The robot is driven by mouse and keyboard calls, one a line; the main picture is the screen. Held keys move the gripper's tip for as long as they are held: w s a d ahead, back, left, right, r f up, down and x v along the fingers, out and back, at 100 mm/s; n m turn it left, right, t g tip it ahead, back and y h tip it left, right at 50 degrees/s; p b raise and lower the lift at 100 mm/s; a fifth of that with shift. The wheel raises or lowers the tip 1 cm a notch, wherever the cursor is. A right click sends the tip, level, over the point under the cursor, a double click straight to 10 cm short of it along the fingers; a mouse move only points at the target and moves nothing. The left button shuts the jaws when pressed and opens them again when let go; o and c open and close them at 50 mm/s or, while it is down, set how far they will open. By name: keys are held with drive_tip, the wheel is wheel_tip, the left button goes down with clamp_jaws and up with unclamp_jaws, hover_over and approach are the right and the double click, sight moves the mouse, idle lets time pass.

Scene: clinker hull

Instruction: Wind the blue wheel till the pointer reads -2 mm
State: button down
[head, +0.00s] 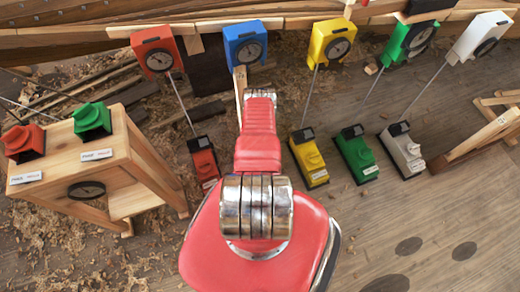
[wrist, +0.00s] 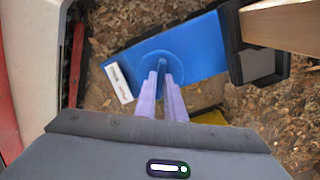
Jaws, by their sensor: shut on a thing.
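In the wrist view the blue wheel (wrist: 178,61) is a round blue disc on top of a blue block (wrist: 205,50). My gripper (wrist: 161,78) has its two lilac fingers close together over the wheel, shut on its narrow middle part. In the head view the blue gauge box (head: 245,43) hangs on the plank, with a round dial and pointer (head: 248,51). The dial is too small to read. My red arm hides the blue wheel and my gripper in the head view.
Red (head: 157,50), yellow (head: 331,41), green (head: 408,40) and white (head: 478,38) gauges hang alongside, rods leading to floor units. A wooden stand (head: 125,160) with red and green blocks is at left. In the wrist view a wooden beam (wrist: 285,25) lies close at right.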

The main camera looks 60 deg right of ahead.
drive_tip(key=c, duration=1.8)
unclamp_jaws()
drive_tip(key=shift+c, duration=0.2)
wheel_tip(320, 180, up, 14)
drive_tip(key=shift+f, duration=0.15)
